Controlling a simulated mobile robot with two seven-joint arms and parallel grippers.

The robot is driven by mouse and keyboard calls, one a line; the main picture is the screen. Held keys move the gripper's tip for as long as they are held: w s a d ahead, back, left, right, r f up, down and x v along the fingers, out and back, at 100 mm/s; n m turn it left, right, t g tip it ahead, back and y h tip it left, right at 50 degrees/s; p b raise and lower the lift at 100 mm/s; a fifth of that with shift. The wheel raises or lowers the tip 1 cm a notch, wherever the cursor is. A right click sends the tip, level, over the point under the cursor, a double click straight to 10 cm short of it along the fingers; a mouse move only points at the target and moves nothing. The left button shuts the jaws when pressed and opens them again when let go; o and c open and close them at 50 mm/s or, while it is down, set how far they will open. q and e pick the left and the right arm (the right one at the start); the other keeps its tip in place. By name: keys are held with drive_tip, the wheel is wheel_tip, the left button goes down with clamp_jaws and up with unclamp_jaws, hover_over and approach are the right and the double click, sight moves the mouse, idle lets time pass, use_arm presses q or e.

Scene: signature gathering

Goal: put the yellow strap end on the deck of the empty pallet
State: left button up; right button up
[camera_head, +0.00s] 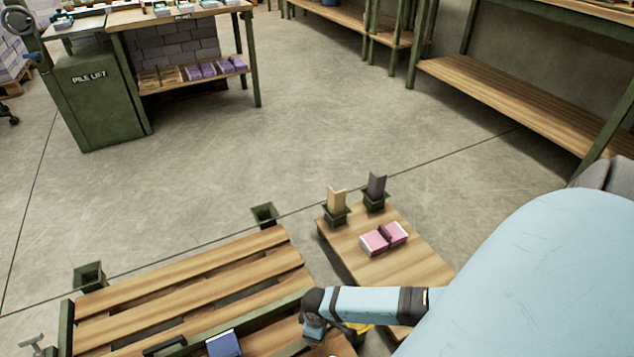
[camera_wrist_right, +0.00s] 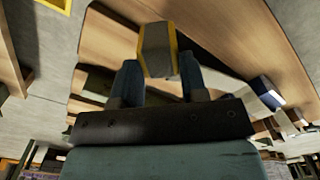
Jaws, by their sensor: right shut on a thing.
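My right gripper (camera_head: 318,325) comes in from the right, low over the right edge of the slatted wooden pallet (camera_head: 190,270). A bit of yellow, the strap end (camera_head: 357,327), shows beside it, mostly hidden by the arm. In the right wrist view, my right gripper (camera_wrist_right: 158,72) is shut on a grey block with yellow edges, the strap end (camera_wrist_right: 155,48). Wooden boards (camera_wrist_right: 110,38) show behind it; I cannot tell whether it touches them. My left gripper is not in view.
A blue block (camera_head: 224,343) lies at the pallet's front, beside a dark handle-like piece (camera_head: 165,345). Green post sockets (camera_head: 264,214) stand at its corners. A wooden board (camera_head: 400,258) to the right bears pink pads (camera_head: 384,238) and two holders. Open floor lies beyond.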

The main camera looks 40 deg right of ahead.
wheel_tip(320, 180, down, 2)
drive_tip(key=shift+f+b, duration=0.15)
drive_tip(key=shift+b, duration=0.2)
drive_tip(key=shift+f, duration=0.25)
drive_tip(key=shift+r, duration=0.1)
drive_tip(key=o, duration=0.9)
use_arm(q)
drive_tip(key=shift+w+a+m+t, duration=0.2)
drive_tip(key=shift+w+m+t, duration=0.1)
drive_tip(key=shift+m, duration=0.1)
use_arm(e)
drive_tip(key=shift+o, duration=0.2)
